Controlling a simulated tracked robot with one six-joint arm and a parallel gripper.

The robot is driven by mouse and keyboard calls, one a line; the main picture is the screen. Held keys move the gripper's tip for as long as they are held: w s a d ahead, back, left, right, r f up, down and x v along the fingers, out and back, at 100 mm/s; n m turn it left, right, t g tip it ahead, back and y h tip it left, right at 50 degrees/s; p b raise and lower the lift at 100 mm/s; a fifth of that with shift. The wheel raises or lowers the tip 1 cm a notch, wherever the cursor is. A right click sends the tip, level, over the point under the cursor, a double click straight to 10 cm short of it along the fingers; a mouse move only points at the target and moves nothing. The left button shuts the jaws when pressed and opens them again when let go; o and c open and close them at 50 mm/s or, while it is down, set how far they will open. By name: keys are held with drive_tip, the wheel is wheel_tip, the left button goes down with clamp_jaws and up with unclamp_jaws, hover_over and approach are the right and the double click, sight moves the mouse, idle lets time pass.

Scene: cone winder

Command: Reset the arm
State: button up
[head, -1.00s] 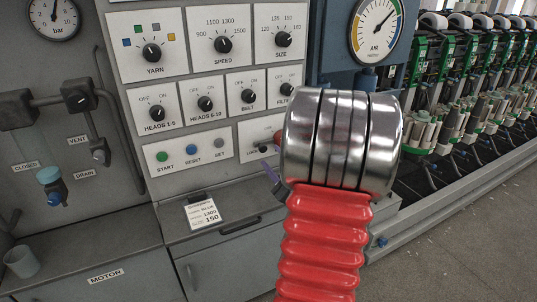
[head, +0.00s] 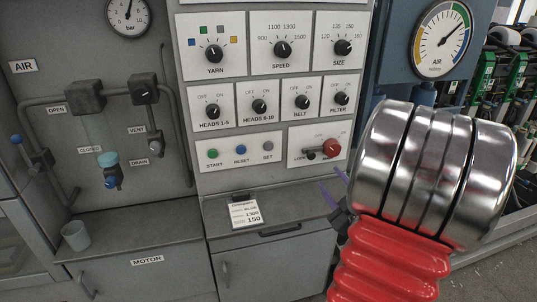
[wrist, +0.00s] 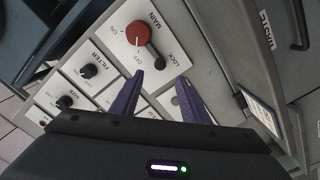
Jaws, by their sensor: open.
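My gripper (wrist: 160,88) is open and empty, with its two purple fingers apart in the wrist view. In the head view only a little of its purple fingers (head: 334,190) shows beside my red and silver arm. The fingers are in front of the panel, below and right of the red MAIN knob (head: 332,147), apart from it as far as I can tell. In the wrist view the MAIN knob (wrist: 137,34) lies beyond the fingertips, with the black LOCK lever (wrist: 158,61) next to it.
The control panel (head: 262,98) has several black dials and START, RESET and SET buttons. A job card (head: 244,213) lies on the ledge below. Pipes and valves (head: 86,97) and a grey cup (head: 76,235) are at left. The AIR gauge (head: 441,38) and winding heads are at right.

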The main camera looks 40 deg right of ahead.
drive_tip(key=w+a+r+m+g, duration=0.1)
drive_tip(key=w+a+r+g, duration=0.15)
drive_tip(key=w+a, duration=0.45)
drive_tip(key=w+a+m+g+y, duration=0.2)
drive_tip(key=w+a+g, duration=0.15)
drive_tip(key=a, duration=0.75)
drive_tip(key=s+a+g+y, duration=0.2)
drive_tip(key=s+a, duration=0.4)
drive_tip(key=a, duration=0.6)
drive_tip(key=s+a+g+y, duration=0.2)
drive_tip(key=s+a, duration=0.5)
drive_tip(key=a, duration=0.6)
drive_tip(key=shift+s+a+m+g+y, duration=0.15)
drive_tip(key=shift+s+m+g+y, duration=0.15)
drive_tip(key=shift+y, duration=0.6)
